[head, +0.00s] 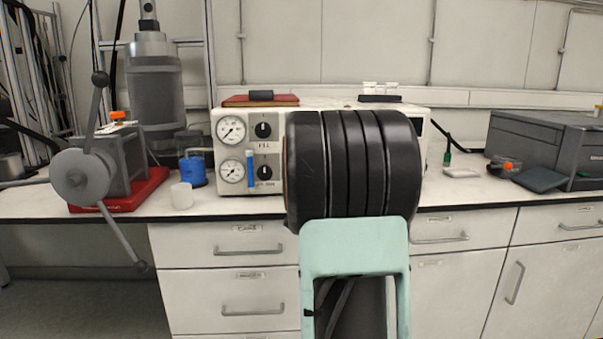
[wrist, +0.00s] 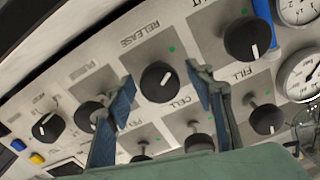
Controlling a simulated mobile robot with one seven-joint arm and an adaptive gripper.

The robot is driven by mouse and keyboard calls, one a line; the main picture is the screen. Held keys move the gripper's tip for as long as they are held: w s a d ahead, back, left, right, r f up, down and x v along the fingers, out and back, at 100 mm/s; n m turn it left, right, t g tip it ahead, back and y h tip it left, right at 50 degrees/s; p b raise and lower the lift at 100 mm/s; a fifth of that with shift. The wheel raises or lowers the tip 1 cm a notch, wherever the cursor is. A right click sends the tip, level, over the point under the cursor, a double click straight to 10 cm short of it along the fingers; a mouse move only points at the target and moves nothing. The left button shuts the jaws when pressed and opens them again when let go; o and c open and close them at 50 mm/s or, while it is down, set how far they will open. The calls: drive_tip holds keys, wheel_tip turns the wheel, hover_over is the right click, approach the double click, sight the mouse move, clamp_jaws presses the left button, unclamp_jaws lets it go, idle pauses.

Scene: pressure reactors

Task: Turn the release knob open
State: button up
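The release knob (wrist: 159,82) is a round black knob with a white pointer line, under the upside-down RELEASE label (wrist: 147,34) in the wrist view. A small green dot sits beside it on the panel. My gripper (wrist: 160,74) is open, with one blue-padded finger to the left of the knob and one to the right. Gaps show between the knob and both fingers in the picture; I cannot tell how far the tips are from the panel. In the head view my black and mint-green arm hides this part of the white control unit (head: 270,185).
Other black knobs crowd the panel: one at upper right (wrist: 246,40), the fill knob (wrist: 267,119) and one at left (wrist: 47,126). Pressure gauges (head: 231,129) are on the unit's left. A grey valve device (head: 118,160) stands left; a grey box (head: 545,145) stands right.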

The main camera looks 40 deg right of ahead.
drive_tip(key=v, duration=1.2)
idle(0.4)
